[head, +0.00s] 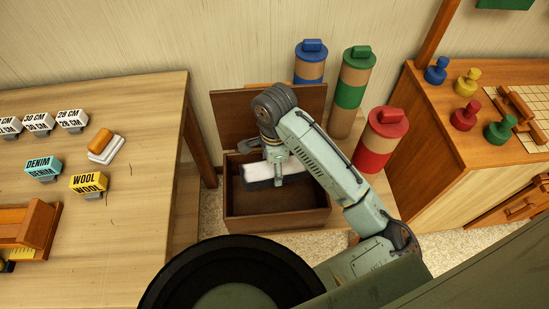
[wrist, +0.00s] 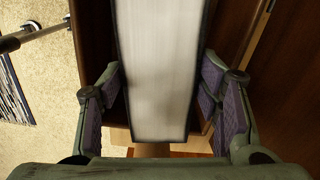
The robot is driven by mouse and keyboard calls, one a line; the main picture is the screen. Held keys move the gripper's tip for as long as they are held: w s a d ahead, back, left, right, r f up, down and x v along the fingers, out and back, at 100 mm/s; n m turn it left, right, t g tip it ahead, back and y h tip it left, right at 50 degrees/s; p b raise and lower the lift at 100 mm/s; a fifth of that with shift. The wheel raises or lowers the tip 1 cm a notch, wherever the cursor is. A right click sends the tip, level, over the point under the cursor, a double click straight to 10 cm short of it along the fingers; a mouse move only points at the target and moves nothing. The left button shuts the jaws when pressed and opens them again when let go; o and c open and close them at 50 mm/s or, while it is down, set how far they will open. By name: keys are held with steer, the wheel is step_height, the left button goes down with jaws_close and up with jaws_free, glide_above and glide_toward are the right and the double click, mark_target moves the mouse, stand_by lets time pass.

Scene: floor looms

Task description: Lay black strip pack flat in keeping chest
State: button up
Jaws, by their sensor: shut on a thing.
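My gripper (head: 278,180) is over the chest opening and shut on the black strip pack (head: 258,184). The pack has a white upper face and black edges. In the head view it lies crosswise within the chest's outline, toward the back, partly hidden by my gripper; its height above the chest floor is hard to tell. In the wrist view the pack (wrist: 160,70) runs lengthwise between the fingers (wrist: 160,90).
A wooden table (head: 140,180) with labelled blocks stands left of the chest. Blue, green and red-capped canisters (head: 383,140) stand behind and right. A cabinet (head: 470,165) with coloured pegs is farther right. The chest's front interior looks empty.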

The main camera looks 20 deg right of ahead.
step_height(320, 180, down, 14)
steer(key=b, duration=0.4)
steer(key=shift+r, duration=0.15)
steer(key=shift+f+b, duration=0.9)
steer(key=shift+b, duration=0.05)
steer(key=o, duration=1.3)
steer(key=shift+r, duration=0.15)
step_height(320, 180, up, 12)
steer(key=shift+f, duration=0.1)
stand_by(0.9)
